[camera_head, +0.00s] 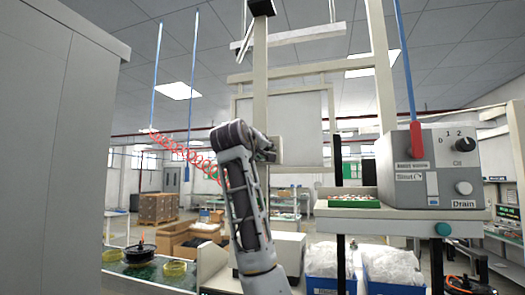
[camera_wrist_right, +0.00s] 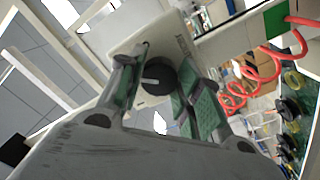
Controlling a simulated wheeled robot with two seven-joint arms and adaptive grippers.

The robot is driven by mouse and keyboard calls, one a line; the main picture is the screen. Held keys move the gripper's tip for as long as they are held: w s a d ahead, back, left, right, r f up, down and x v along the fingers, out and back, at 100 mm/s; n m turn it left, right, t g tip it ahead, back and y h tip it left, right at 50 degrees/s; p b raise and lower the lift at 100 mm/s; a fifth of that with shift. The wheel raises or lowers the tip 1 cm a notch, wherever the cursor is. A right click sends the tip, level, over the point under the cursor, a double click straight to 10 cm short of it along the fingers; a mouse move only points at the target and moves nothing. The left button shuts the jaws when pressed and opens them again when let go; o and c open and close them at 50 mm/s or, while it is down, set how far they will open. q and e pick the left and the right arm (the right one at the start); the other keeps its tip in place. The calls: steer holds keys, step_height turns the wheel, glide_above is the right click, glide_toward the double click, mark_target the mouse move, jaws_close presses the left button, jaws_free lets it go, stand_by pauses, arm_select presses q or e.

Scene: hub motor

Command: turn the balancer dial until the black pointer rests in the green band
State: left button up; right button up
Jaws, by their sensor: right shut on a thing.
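The balancer dial (camera_wrist_right: 158,78) is a round black knob with a pale line across it, on the face of a beige housing (camera_wrist_right: 142,38). My right gripper (camera_wrist_right: 165,88) has its green-padded fingers on both sides of the dial and is shut on it. In the head view my right arm reaches up the middle, and the right gripper (camera_head: 265,150) is at the housing (camera_head: 277,151) on the upright post; the dial is hidden there. I cannot make out the black pointer or the green band in either view. My left gripper is not in view.
A grey control box (camera_head: 432,170) with knobs stands on a shelf at the right, beside a green-edged tray (camera_head: 355,201). A red coiled hose (camera_head: 180,152) hangs left of my arm. A grey cabinet (camera_head: 55,150) fills the left edge. Blue bins (camera_head: 325,287) sit below.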

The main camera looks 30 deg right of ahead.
steer(key=shift+w+f+m, duration=0.1)
steer(key=shift+f+m, duration=0.15)
steer(key=shift+m, duration=0.25)
steer(key=o, duration=0.8)
steer(key=shift+c, duration=0.2)
steer(key=shift+o, duration=1.4)
steer(key=shift+r, duration=0.15)
steer(key=v, duration=1.2)
